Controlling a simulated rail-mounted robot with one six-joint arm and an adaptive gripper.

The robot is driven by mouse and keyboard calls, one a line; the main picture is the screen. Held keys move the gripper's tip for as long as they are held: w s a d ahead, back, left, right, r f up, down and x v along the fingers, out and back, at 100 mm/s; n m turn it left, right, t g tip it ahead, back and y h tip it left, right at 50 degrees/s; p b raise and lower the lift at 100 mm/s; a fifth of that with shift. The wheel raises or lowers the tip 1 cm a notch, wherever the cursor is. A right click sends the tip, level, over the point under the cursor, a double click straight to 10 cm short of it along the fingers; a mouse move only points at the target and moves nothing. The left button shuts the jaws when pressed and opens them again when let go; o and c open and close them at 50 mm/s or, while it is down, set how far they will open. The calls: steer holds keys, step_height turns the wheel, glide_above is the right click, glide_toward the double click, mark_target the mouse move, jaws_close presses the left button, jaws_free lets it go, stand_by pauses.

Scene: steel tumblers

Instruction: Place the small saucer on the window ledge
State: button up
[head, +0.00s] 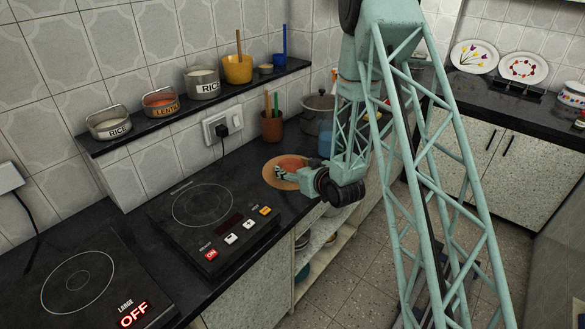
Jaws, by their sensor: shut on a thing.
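My gripper (282,173) is low over the dark counter, just right of the nearer-wall hob. It is shut at a round orange-red piece (292,162), which I take to be the small saucer. This piece lies over or within a wider tan disc (270,166); I cannot tell whether the two are separate or whether they touch. My wrist and fingers hide part of both. A dark raised ledge (160,124) runs along the left tiled wall above the counter. No window shows, so I cannot tell if it is the window ledge.
The ledge holds labelled steel tins (202,83), a yellow bowl (237,69) and a blue cup (279,59). Below stand a brown utensil pot (271,128) and a lidded pot (318,112). Two hobs (205,208) fill the front counter. Plates (474,57) stand at the back right.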

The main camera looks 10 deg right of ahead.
steer(key=shift+f, duration=0.15)
steer(key=o, duration=1)
steer(key=shift+c, duration=0.2)
steer(key=shift+r, duration=0.25)
steer(key=p+v, duration=0.1)
steer(key=v, duration=1.1)
steer(key=shift+f, duration=0.1)
